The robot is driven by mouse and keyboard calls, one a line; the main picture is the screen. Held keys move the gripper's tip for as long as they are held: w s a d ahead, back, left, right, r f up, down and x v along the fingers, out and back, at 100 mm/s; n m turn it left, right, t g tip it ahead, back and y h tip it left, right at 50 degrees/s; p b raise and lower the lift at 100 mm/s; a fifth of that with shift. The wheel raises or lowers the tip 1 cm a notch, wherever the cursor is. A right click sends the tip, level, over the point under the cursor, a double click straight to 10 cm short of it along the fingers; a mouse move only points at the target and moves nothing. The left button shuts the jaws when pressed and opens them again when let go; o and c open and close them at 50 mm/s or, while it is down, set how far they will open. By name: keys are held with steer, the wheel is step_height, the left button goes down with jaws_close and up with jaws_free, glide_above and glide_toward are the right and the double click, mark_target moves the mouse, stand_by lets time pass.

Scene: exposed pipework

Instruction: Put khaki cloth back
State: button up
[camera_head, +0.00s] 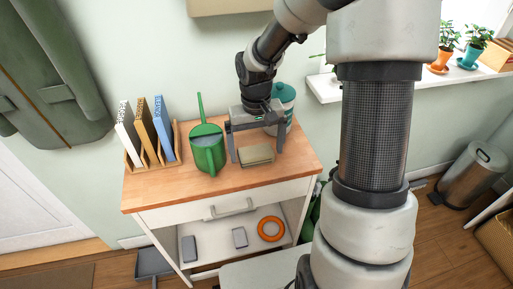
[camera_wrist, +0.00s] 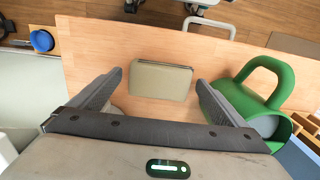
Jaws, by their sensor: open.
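The khaki cloth (camera_head: 256,154) is a folded flat rectangle lying on the wooden top of the white cabinet. It also shows in the wrist view (camera_wrist: 160,81), lying flat on the wood. My gripper (camera_head: 257,160) is above the cabinet top, pointing down, with its two fingers on either side of the cloth. In the wrist view my gripper (camera_wrist: 160,82) is open and empty, with a gap between each finger and the cloth. Whether the fingertips touch the wood cannot be told.
A green watering can (camera_head: 207,150) stands close left of my gripper. A teal-lidded canister (camera_head: 284,97) stands behind it. The open shelf below holds an orange ring (camera_head: 271,229) and two grey blocks (camera_head: 239,237). The front right top is clear.

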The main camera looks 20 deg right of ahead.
step_height(320, 180, up, 12)
steer(key=p, duration=0.2)
steer(key=shift+w, duration=0.1)
stand_by(0.3)
step_height(320, 180, up, 12)
steer(key=t+p, duration=0.2)
steer(key=p, duration=0.3)
glide_above(256, 152)
steer(key=s, duration=0.6)
steer(key=s+r+t+p, duration=0.3)
steer(key=s+r+p, duration=0.3)
steer(key=s+r, duration=0.5)
steer(key=shift+s+r+t+p, duration=0.15)
steer(key=shift+s+t+p, duration=0.1)
steer(key=shift+t+p, duration=0.1)
steer(key=shift+d, duration=0.15)
